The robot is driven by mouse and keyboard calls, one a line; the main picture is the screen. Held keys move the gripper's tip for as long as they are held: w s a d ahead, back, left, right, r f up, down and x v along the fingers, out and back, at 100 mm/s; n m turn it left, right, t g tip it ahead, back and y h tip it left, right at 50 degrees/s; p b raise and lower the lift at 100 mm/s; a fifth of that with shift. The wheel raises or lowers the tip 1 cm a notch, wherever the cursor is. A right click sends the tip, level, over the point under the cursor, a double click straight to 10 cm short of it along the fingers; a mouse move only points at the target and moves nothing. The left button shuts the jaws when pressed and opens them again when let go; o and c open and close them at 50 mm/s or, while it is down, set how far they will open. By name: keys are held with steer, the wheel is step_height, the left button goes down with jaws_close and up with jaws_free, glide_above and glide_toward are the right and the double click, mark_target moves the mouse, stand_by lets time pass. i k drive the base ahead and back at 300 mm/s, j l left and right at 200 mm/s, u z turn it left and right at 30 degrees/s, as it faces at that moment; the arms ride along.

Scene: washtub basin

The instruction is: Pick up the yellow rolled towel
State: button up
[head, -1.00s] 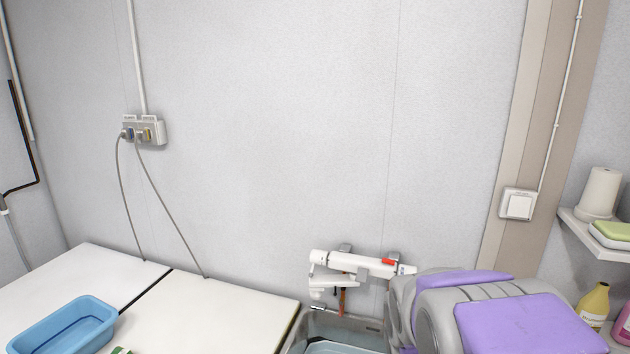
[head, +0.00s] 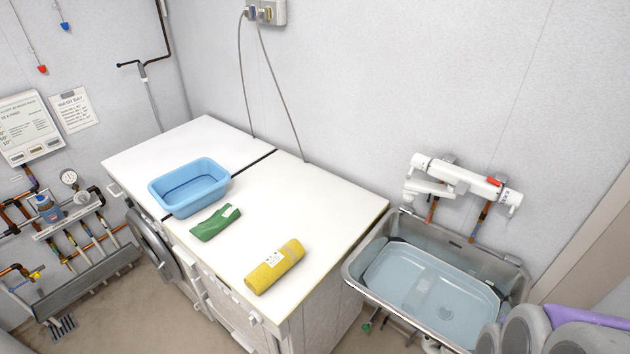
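The yellow rolled towel (head: 275,267) lies on the white worktop (head: 330,205) near its front edge, with a pale label on it. A green folded cloth or packet (head: 215,223) lies to its left. No gripper fingers show. Only a grey and purple part of my own body or arm shows at the bottom right, well apart from the towel.
A blue plastic basin (head: 190,188) stands on the worktop, left of the green item. A metal sink (head: 352,270) with a tub in it stands to the right, below a white tap (head: 460,180). Pipes (head: 80,215) and gauges line the left wall.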

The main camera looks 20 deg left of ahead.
mark_target(261, 278)
steer(key=u, duration=1.35)
